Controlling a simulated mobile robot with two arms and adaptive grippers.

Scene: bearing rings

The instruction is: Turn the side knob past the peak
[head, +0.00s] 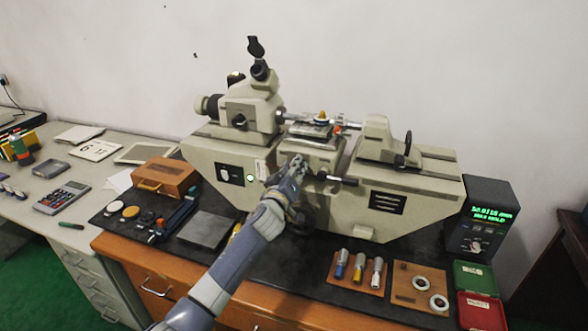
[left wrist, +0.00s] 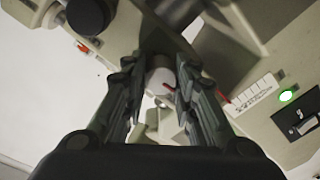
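The measuring machine (head: 400,200) is a long beige bench instrument on a dark mat. My left gripper (head: 298,165) is at the front of its middle, below the small stage (head: 310,128). In the left wrist view, a pale round knob (left wrist: 160,82) with a red mark lies between the two fingertips of the gripper (left wrist: 160,72). The fingers are apart, one on each side of it; contact is not clear. In the head view the gripper hides this knob. The readout box (head: 482,215) at right shows green digits, too small to read surely. My right gripper is not in view.
Three small cylinders (head: 358,268) and a board with rings (head: 420,288) lie at front right, beside green (head: 473,275) and red (head: 482,312) trays. A wooden box (head: 165,178) stands left.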

